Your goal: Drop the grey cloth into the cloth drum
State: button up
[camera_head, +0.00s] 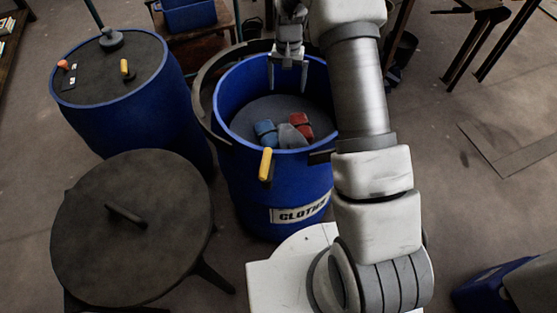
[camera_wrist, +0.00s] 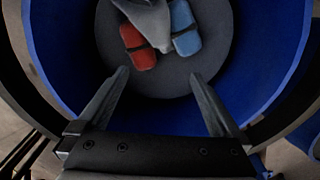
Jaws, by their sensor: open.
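The cloth drum (camera_head: 272,195) is a blue open vat with a "CLOTHS" label, in the middle of the head view. The grey cloth (camera_head: 292,137) lies inside it, between a blue bundle (camera_head: 266,132) and a red bundle (camera_head: 301,124). In the wrist view the grey cloth (camera_wrist: 150,22) is at the top, partly cut off and overlapping the red bundle (camera_wrist: 138,47) and blue bundle (camera_wrist: 185,28). My gripper (camera_head: 288,90) is at the drum's mouth, fingers apart and empty. In the wrist view its fingers (camera_wrist: 158,75) point into the drum, apart from the cloth.
A closed blue drum (camera_head: 142,110) with small handles on its lid stands at the left. A round dark table or lid (camera_head: 130,245) with a bar handle is at front left. A yellow handle (camera_head: 266,164) sits at the cloth drum's front rim. Floor at the right is mostly clear.

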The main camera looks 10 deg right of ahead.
jog(key=shift+r, duration=0.75)
jog(key=shift+r, duration=0.1)
notch_tip(320, 180, up, 17)
jog(key=p, duration=0.1)
jog(key=shift+r, duration=0.15)
